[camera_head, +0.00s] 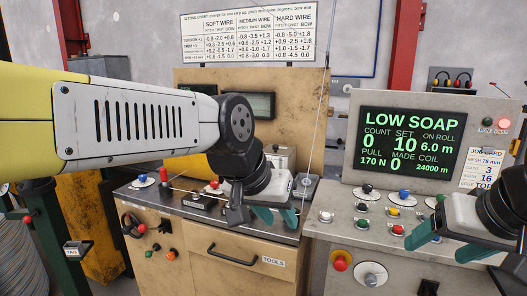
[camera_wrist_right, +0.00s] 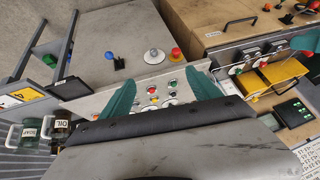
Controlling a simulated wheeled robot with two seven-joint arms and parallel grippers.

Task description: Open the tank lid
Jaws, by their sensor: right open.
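I cannot pick out the tank or its lid for certain in either view. Two handled jugs stand at the lower left of the right wrist view: a soap jug (camera_wrist_right: 29,133) and an oil jug (camera_wrist_right: 59,127). My right gripper (camera_head: 447,245) is open and empty, in front of the panel with the screen; its teal fingers also show in the right wrist view (camera_wrist_right: 162,98), spread over the button panel. My left gripper (camera_head: 276,216) hangs above the front edge of the wooden bench, its teal fingers apart with nothing seen between them. My left forearm hides part of the bench.
Below are several knobs and a red stop button (camera_head: 340,263). A tools drawer (camera_head: 232,256) is shut. A settings chart (camera_head: 248,38) hangs at the back.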

